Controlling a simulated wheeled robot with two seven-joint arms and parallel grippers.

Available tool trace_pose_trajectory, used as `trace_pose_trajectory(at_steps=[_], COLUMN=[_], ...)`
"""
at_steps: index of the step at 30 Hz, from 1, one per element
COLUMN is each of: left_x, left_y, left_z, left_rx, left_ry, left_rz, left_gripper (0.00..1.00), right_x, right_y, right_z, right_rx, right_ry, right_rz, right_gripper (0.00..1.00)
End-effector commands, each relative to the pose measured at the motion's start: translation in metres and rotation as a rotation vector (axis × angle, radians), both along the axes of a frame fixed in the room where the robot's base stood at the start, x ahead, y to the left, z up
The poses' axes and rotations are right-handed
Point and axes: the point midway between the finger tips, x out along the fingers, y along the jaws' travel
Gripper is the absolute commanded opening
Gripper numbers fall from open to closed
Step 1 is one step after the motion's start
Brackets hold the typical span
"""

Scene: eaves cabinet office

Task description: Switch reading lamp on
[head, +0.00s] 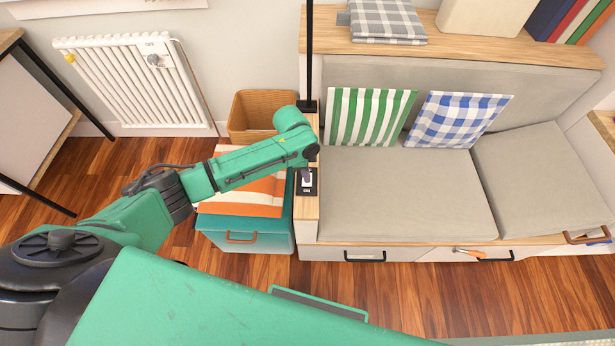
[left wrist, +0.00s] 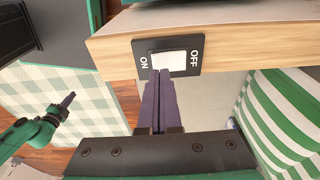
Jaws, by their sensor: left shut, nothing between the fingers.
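The switch (head: 307,186) is a black plate with a pale rocker, set in the wooden strip left of the seat cushions. In the left wrist view its white rocker (left wrist: 172,60) lies between the labels ON at left and OFF at right. My left gripper (head: 305,173) is shut and empty. In the left wrist view its purple fingertips (left wrist: 161,74) overlap the rocker's lower edge, towards the ON side; I cannot tell whether they touch. A black upright pole (head: 309,50), perhaps the lamp's, stands behind the strip; no lamp head shows. My right gripper (left wrist: 68,100) shows small, its jaws unclear.
A teal box (head: 245,238) with a striped cloth stands left of the bench, with a wicker basket (head: 262,110) behind it. Green-striped (head: 370,118) and blue-checked (head: 457,120) cushions lean on the bench back. The wooden floor in front is mostly clear.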

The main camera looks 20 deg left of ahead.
Motion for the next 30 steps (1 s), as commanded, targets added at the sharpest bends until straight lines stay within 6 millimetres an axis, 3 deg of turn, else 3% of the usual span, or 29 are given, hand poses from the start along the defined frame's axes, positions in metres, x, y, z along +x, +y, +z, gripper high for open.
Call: trace_pose_trajectory(at_steps=[30], left_x=[-0.0001], left_y=[-0.0001], left_z=[-0.0095], left_rx=[0.000], left_ry=[0.000], left_rz=[0.000], left_gripper=[0.00], right_x=[0.0003], right_y=[-0.0016], right_z=[-0.0057], right_rx=[-0.002], right_ry=[0.000], right_rz=[0.002], right_gripper=[0.00])
